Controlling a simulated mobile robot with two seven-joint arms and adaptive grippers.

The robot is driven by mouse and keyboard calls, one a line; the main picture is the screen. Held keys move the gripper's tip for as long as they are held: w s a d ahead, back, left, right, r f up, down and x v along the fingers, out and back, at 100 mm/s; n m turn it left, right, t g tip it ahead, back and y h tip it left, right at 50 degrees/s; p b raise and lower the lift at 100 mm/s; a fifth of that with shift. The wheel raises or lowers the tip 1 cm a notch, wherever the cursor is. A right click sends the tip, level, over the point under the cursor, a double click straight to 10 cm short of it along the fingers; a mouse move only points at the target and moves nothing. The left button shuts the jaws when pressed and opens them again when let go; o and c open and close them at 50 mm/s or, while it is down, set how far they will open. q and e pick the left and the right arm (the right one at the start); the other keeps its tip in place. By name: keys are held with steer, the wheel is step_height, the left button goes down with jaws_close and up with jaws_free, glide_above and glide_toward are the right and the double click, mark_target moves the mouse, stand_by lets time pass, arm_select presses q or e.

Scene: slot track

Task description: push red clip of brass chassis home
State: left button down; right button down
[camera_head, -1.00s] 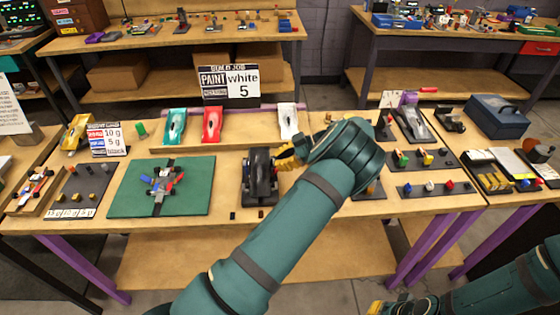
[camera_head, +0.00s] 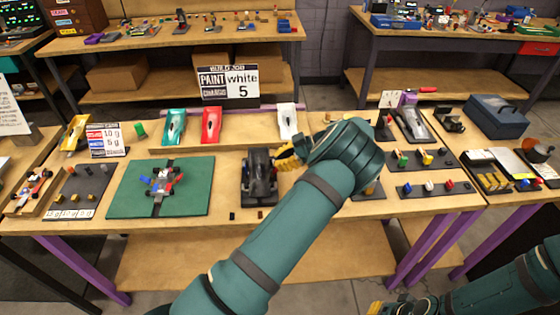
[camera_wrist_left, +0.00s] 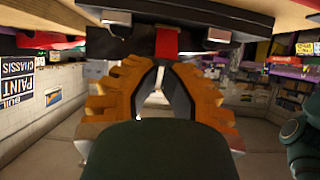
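A red clip (camera_wrist_left: 166,42) shows in the left wrist view, set against a dark block under a wide dark plate. In the head view a dark assembly (camera_head: 259,180) stands on the table's middle; no brass colour shows on it, so I cannot tell whether it is the brass chassis. My left gripper (camera_head: 283,159) is at its right side. In the left wrist view the left gripper's yellow fingers (camera_wrist_left: 162,66) curve close together just below the clip; whether the tips touch or grip it is unclear. My right gripper (camera_head: 376,307) is low at the bottom edge, mostly cut off.
A green mat (camera_head: 122,200) with a small car chassis (camera_head: 163,182) lies left of the dark assembly. Teal, red and white car bodies stand on a raised board behind. Small racks with coloured parts (camera_head: 428,188) lie to the right. Table between mat and assembly is mostly clear.

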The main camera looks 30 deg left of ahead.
arm_select(q)
steer(key=shift+d, duration=0.1)
stand_by(0.5)
steer(key=shift+w+d+r+b, duration=0.3)
steer(key=shift+w+d, duration=0.1)
steer(key=shift+d, duration=0.1)
arm_select(e)
steer(key=shift+f, duration=0.3)
arm_select(q)
steer(key=shift+r, duration=0.1)
arm_select(e)
steer(key=shift+w, duration=0.1)
